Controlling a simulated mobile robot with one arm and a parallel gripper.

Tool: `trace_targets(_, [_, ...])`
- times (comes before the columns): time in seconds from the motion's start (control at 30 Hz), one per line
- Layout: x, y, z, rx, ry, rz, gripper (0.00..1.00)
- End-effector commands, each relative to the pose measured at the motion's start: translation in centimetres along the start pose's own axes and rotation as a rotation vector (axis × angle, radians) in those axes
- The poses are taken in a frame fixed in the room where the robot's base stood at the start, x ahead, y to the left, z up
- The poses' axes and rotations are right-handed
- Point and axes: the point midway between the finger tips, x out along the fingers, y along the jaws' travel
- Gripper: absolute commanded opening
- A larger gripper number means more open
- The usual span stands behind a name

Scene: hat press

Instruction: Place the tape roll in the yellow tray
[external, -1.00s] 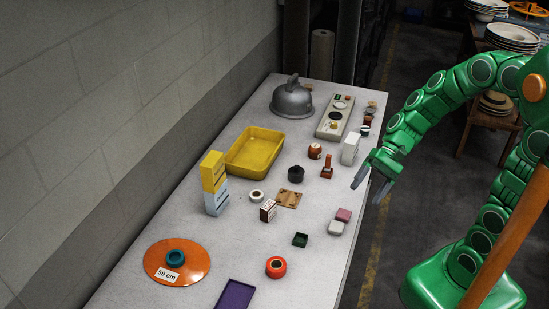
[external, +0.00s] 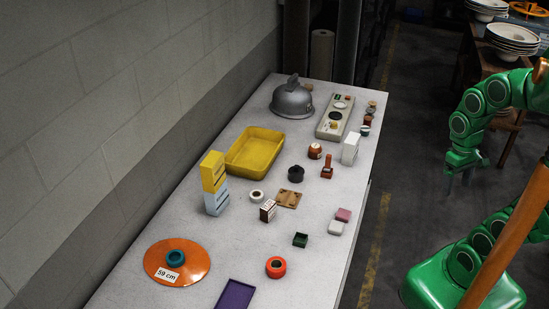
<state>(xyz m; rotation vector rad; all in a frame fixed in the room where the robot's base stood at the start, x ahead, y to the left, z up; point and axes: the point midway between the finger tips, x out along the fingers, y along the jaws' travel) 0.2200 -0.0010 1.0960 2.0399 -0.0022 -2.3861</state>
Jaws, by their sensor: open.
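The yellow tray (external: 236,172) lies on the table near the wall, and its inside looks empty. Several ring-shaped rolls are on the table: a white one (external: 257,196) just in front of the tray, a red-orange one (external: 276,267) near the front, a teal one (external: 176,258) on an orange disc, and a black round piece (external: 296,174) right of the tray. I cannot tell for certain which is the tape roll. My gripper (external: 461,180) is open and empty, pointing down beyond the table's right edge, away from all of these.
Yellow and pale blue boxes (external: 214,184) stand at the tray's front left corner. A grey metal dome (external: 291,101) and a control panel (external: 335,118) are at the far end. A purple tray (external: 235,294) lies at the front. Small boxes and stamps crowd the middle right.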

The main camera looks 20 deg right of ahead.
Motion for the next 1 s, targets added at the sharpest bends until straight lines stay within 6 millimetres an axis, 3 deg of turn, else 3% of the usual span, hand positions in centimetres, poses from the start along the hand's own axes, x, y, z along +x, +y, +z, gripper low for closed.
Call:
trace_targets(0.47, [-0.3,-0.1,-0.6,0.005,0.004,0.002,0.82])
trace_targets(0.57, [-0.9,-0.3,-2.0,0.01,0.006,0.005,0.82])
trace_targets(1.0, [-4.3,-3.7,-12.1,0.043,0.037,0.015,0.82])
